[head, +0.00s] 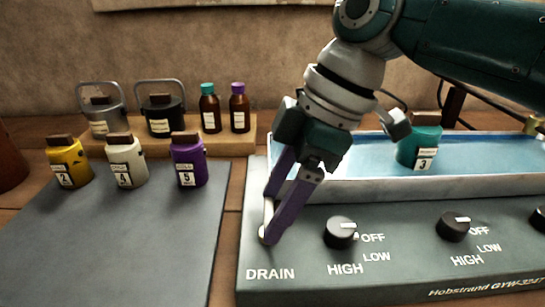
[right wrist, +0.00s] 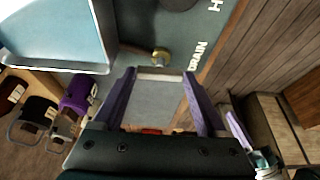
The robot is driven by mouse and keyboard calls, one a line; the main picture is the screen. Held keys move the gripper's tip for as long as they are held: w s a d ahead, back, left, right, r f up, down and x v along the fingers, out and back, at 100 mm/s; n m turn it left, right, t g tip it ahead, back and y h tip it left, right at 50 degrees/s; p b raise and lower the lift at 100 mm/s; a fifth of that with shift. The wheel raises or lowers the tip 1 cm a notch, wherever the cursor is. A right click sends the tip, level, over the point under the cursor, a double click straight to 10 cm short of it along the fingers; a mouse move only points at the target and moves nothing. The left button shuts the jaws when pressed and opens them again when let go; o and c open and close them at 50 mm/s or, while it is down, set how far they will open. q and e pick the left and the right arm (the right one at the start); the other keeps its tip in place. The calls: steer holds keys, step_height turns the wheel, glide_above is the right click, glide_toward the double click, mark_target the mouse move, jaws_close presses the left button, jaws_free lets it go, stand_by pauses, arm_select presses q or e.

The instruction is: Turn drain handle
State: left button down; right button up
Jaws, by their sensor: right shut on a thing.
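The drain handle (head: 268,212) is a small pale metal lever at the left end of the grey appliance, above the printed word DRAIN. My right gripper (head: 270,232) reaches down to it with its purple fingers and is shut on it; the fingers hide part of the handle. In the right wrist view the handle (right wrist: 160,75) shows as a pale bar spanning between the fingertips, beside a round brass fitting (right wrist: 160,57). My left gripper is not in view.
A blue-lined basin (head: 360,158) holds a teal jar (head: 420,145). Black knobs (head: 340,232) line the front panel. Yellow, white and purple jars (head: 189,160) stand on a dark mat (head: 110,240) at left.

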steer(key=o, duration=1.3)
steer(key=v, duration=1)
steer(key=shift+p, duration=0.45)
